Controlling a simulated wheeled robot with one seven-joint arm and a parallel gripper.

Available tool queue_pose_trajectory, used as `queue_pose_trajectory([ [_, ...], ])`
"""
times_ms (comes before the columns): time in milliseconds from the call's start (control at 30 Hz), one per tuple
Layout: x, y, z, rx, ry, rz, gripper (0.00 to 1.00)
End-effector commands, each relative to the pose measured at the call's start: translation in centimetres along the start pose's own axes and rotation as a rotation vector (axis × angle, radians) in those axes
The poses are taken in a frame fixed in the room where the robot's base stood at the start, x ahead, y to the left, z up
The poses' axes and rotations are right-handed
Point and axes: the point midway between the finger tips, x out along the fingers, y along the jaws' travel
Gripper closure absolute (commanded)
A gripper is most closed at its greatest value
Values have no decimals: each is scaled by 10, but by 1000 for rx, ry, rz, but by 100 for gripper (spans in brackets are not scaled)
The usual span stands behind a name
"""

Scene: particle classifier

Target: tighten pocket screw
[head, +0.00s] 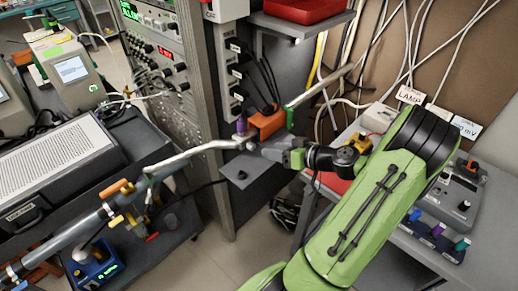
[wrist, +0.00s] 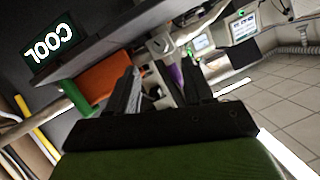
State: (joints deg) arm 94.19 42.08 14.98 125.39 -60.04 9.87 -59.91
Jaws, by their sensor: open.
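My gripper (head: 275,151) is at the metal pipe line beside the equipment rack in the head view. In the wrist view its two dark fingers (wrist: 160,68) stand apart. An orange block (head: 267,123) sits on the pipe line just behind the fingers; it also shows left of them in the wrist view (wrist: 104,80). A small purple knob (head: 240,125), possibly the pocket screw, stands left of the orange block. In the wrist view a purple piece (wrist: 177,76) shows between the fingers, partly hidden by the right one. I cannot tell whether they touch it.
A green collar (head: 290,118) is on the pipe right of the orange block. A grey shelf plate (head: 247,169) lies below the pipe. A red tray (head: 301,11) is above. The rack (head: 176,92) stands left; a table with purple and teal knobs (head: 436,236) is right.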

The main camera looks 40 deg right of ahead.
Motion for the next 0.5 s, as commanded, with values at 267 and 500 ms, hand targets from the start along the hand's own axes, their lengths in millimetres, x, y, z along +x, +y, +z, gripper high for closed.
queue_pose_trajectory([
  [267, 61, 0, 1, 0, -1, -3, 48],
  [500, 73, 0, 0, 1, -1, 1, 48],
])
